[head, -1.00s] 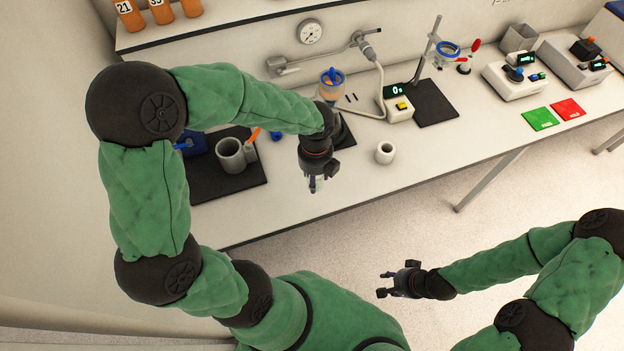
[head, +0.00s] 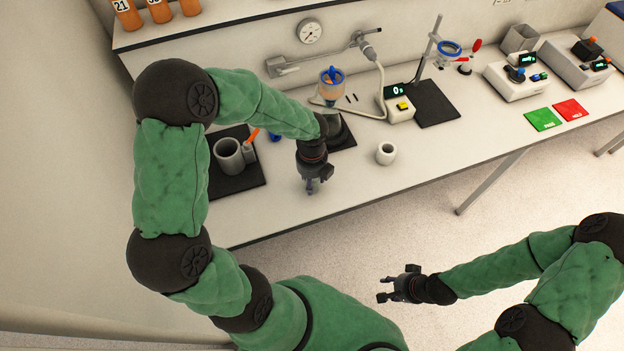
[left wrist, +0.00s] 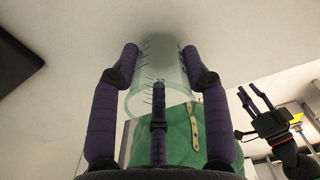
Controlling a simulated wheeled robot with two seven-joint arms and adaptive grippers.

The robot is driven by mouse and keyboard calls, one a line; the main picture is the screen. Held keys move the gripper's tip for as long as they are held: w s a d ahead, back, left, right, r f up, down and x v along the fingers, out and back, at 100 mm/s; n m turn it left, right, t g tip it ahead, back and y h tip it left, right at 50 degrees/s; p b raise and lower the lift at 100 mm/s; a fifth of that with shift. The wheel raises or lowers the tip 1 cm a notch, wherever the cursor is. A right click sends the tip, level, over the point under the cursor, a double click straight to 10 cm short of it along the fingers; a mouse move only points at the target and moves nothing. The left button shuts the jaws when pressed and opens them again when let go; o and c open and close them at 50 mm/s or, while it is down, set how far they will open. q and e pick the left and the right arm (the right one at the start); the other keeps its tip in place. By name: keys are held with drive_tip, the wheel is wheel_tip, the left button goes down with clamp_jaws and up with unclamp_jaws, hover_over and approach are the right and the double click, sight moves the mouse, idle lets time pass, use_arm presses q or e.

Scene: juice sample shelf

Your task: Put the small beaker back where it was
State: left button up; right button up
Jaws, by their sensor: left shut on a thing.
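The small beaker (left wrist: 160,70) is clear glass with dark graduation marks. In the left wrist view it sits between the fingers of my left gripper (left wrist: 162,58), which is shut on it. In the head view my left gripper (head: 313,188) is over the front part of the bench, and the beaker is hidden there. Whether the beaker touches the bench top I cannot tell. My right gripper (head: 384,286) is open and empty, out in front of the bench over the floor. It also shows in the left wrist view (left wrist: 258,112).
A white cup (head: 386,153) stands right of my left gripper. A grey pot (head: 229,155) stands on a black mat (head: 232,184) to the left. A dark pad (head: 347,138) lies behind the gripper. The bench front (head: 275,215) is clear.

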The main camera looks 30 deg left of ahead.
use_arm(q)
drive_tip(key=shift+f, duration=0.15)
drive_tip(key=o, duration=1.2)
wheel_tip(320, 180, up, 12)
drive_tip(key=p, duration=0.3)
